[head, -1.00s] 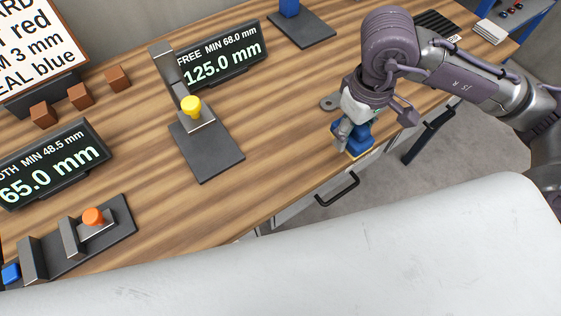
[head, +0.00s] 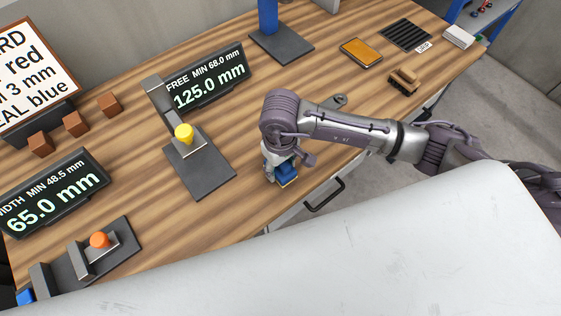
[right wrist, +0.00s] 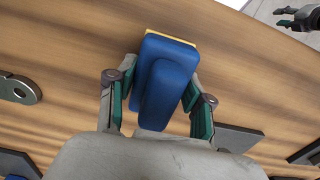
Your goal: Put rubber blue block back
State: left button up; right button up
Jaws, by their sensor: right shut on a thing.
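The blue block (head: 286,175) has a yellow underside, and the right wrist view shows it (right wrist: 165,85) lengthwise between the fingers. My right gripper (head: 280,177) is shut on it near the front edge of the wooden bench; the right wrist view shows its green-padded fingers (right wrist: 160,97) on both sides. I cannot tell whether the block touches the bench top. A grey gripper-like part (right wrist: 298,18), perhaps my left gripper, shows small at the top right of the right wrist view; the head view does not show it.
A gauge with a yellow knob (head: 184,133) stands left of my right gripper. Another with an orange knob (head: 99,240) is at lower left. Bare wood surrounds the gripper.

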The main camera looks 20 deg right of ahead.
jog(key=shift+f, duration=0.1)
jog(key=shift+f+b, duration=0.1)
jog(key=shift+b, duration=0.2)
jog(key=o, duration=0.8)
jog(key=shift+c, duration=0.2)
jog(key=o, duration=0.5)
jog(key=shift+c, duration=0.2)
